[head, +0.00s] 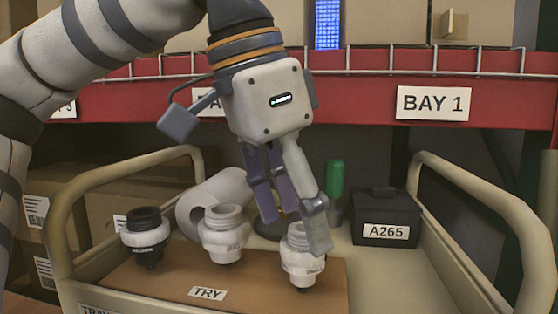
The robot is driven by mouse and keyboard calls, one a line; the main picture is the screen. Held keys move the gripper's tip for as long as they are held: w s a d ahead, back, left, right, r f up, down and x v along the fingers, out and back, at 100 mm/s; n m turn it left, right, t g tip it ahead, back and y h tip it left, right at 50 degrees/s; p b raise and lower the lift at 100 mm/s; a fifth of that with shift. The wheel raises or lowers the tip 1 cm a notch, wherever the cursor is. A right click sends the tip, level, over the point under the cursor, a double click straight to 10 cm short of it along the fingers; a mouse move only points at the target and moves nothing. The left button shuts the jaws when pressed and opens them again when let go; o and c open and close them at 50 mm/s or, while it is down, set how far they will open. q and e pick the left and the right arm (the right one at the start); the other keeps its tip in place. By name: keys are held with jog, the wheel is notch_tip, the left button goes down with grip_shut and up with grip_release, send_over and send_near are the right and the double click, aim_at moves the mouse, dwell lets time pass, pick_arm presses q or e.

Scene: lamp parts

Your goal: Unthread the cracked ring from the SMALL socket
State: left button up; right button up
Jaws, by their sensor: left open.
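Three lamp sockets stand in a row on a brown board marked TRY (134,274). The left socket (147,240) has a black threaded top and a pale collar. The middle socket (224,246) and the right socket (301,268) are whitish with pale threaded tops. I cannot tell by size which is the small one, and no crack shows on any ring. My left gripper (297,220) points down, open, at the right socket. One finger is in front of the socket's right side, the other at its upper left; contact is unclear. My right gripper is not in view.
The board lies on a cart with beige side rails (462,190). A red shelf beam marked BAY 1 (520,105) crosses behind my gripper.

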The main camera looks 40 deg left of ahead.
pick_arm(q)
jog(key=shift+x, duration=1.05)
jog(key=c, duration=1.4)
jog(key=shift+n, duration=0.3)
jog(key=shift+f+n+y+b, duration=0.15)
jog(key=shift+n+y+b, duration=0.2)
jog(key=shift+n, duration=0.55)
jog(key=shift+d+n+y, duration=0.15)
jog(key=shift+n+y, duration=0.2)
jog(key=shift+n, duration=0.75)
jog(key=shift+r+n+y, duration=0.2)
jog(key=shift+n+y, duration=0.1)
jog(key=shift+n, duration=0.9)
